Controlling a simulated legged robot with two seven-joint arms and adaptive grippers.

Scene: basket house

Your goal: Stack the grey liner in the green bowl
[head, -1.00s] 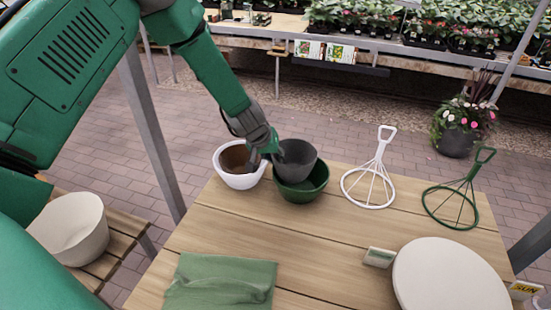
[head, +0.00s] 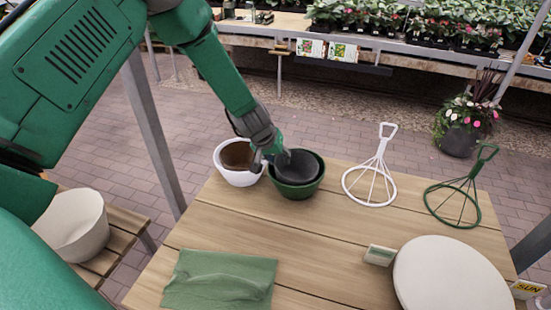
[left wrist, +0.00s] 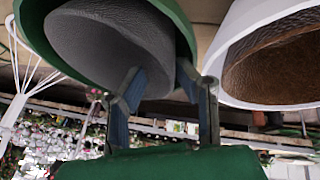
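The grey liner (head: 296,168) sits nested inside the green bowl (head: 296,190) on the wooden table, its rim close to the bowl's rim. In the left wrist view, the liner (left wrist: 105,45) shows within the green bowl (left wrist: 185,35). My left gripper (head: 268,160) is at the left rim of the two. In the left wrist view, the left gripper's fingers (left wrist: 160,72) stand apart, one over the liner's inside and one by the bowl's outer side. Whether they touch either wall is hard to tell. My right gripper is not in view.
A white bowl with a brown inside (head: 236,176) stands just left of the green bowl. White (head: 372,175) and green (head: 462,200) wire stands are to the right. A green cloth (head: 220,280) and round pale board (head: 450,280) lie in front. The table's middle is clear.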

